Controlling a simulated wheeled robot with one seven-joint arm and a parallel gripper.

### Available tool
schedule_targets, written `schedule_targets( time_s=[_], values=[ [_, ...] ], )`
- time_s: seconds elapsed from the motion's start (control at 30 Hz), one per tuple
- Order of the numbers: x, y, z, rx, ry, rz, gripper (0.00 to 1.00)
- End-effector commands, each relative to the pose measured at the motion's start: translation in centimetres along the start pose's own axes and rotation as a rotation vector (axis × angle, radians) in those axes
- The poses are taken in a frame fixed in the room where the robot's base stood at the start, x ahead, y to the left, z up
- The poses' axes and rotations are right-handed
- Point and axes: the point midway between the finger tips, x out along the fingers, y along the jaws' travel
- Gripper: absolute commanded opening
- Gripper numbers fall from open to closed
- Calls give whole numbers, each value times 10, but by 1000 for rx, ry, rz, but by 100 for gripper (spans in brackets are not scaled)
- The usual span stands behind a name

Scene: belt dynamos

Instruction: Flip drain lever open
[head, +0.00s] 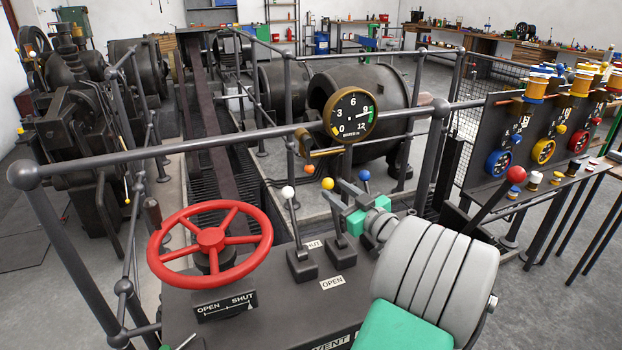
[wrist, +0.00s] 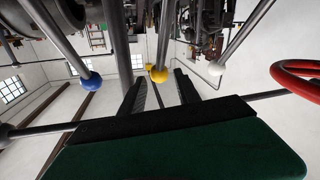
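Three ball-topped levers stand on the dark control console (head: 275,320): a white-knobbed lever (head: 288,192), a yellow-knobbed lever (head: 328,184) and a blue-knobbed lever (head: 364,175). No readable label tells which one is the drain lever. An OPEN plate (head: 332,283) lies in front of the yellow lever's base; a partly hidden SHUT plate (head: 314,244) lies behind. My gripper (head: 342,197) is open and empty, just right of the yellow lever. In the wrist view, the yellow knob (wrist: 159,74) appears between the finger tips, with no visible contact. The blue lever's base is hidden behind my arm.
A red handwheel (head: 211,240) stands left of the levers. A pressure gauge (head: 351,114) sits on the rail (head: 225,139) behind them. A red-knobbed lever (head: 516,174) and a valve panel (head: 530,130) stand to the right. There is open space above the levers.

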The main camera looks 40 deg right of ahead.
Motion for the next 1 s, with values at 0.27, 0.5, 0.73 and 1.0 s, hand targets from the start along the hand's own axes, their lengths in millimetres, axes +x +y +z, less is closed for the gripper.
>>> schedule_targets(
  time_s=[0.27,0.5,0.73,1.0],
  values=[
    [32,2,-1,0,3,2,39],
    [71,3,-1,-1,3,4,39],
    [78,2,0,0,2,3,39],
    [78,1,0,0,2,2,23]
  ],
)
